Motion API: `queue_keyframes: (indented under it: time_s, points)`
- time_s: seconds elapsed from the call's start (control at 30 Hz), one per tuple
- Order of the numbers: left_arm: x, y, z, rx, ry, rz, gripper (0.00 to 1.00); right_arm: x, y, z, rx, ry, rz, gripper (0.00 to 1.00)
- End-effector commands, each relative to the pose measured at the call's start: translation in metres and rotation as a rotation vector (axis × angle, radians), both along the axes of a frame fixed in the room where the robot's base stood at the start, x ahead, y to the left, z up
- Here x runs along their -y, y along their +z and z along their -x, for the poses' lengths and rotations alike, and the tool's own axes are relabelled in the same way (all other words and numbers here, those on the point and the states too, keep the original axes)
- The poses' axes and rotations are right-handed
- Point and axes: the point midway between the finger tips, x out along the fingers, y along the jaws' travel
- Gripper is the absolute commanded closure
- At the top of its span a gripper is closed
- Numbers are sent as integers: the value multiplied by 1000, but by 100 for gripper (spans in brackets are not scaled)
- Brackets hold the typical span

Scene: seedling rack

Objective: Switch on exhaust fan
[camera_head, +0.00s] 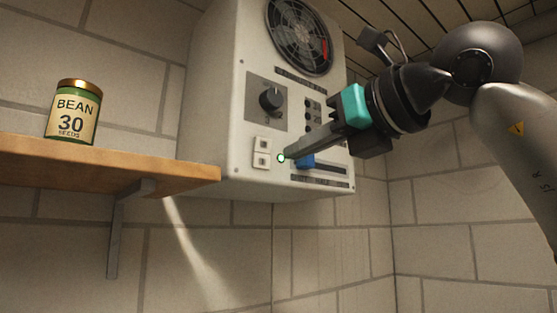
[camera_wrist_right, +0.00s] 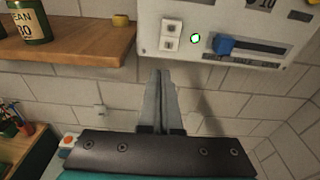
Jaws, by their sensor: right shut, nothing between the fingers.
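The exhaust fan box (camera_head: 215,100) is a pale wall unit with a round dark fan (camera_head: 300,35) at its top. The wrist view also shows the buttons (camera_wrist_right: 170,35), lamp (camera_wrist_right: 195,38) and slider (camera_wrist_right: 223,45). My right gripper (camera_head: 290,153) is shut and empty, its tips by the lamp in the head view. In the wrist view its tips (camera_wrist_right: 161,73) appear just below the buttons; contact is unclear. My left gripper is out of view.
A wooden shelf (camera_head: 120,165) on a metal bracket stands left of the box, with a bean seed jar (camera_head: 74,112) on it. A lower bench (camera_wrist_right: 22,145) with small items shows at the wrist view's left.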

Motion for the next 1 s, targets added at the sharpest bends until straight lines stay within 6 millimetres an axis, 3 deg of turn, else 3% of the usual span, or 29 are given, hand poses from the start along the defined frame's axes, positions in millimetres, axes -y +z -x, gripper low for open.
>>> queue_keyframes:
  time_s: [0.13, 0.4, 1.0]
  points:
    - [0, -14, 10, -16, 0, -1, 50, 21, -9, 24, -5, -6, 0, 100]
    - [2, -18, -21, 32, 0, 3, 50, 39, -11, 50, -6, -3, 1, 100]
    - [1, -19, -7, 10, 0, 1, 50, 41, -11, 53, -8, -2, 1, 100]
